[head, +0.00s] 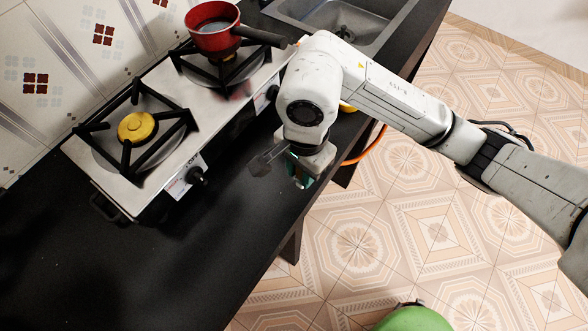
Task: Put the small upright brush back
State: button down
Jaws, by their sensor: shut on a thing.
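My gripper (284,168) is in the head view, below the bulky white wrist of my arm, above the black counter (195,255) near its front edge. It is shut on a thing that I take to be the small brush. The thing is mostly hidden by the wrist and jaws, so its shape and tilt cannot be told. A blurred grey piece shows at the left of the jaws and a teal-green piece below the wrist; I cannot tell which belongs to the brush. No other brush is in view.
A two-burner stove (180,95) stands behind the gripper, with a red saucepan (213,32) on its far burner and its handle pointing right. A dark sink (345,25) lies farther back. An orange hose (367,149) hangs by the counter edge. The near-left counter is clear.

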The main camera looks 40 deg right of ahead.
jog(key=w+f, duration=0.2)
jog(key=f, duration=0.1)
jog(key=shift+w+d, duration=0.15)
jog(key=shift+w, duration=0.15)
jog(key=shift+w+f+p, duration=0.1)
jog(key=shift+f+p, duration=0.55)
jog(key=shift+f, duration=1)
jog(key=shift+f, duration=0.2)
jog(key=c, duration=0.9)
grip_release()
jog(key=shift+r, duration=0.1)
jog(key=r+b, duration=0.1)
jog(key=r, duration=1.1)
jog(key=shift+d+r, duration=0.1)
jog(key=shift+d, duration=0.1)
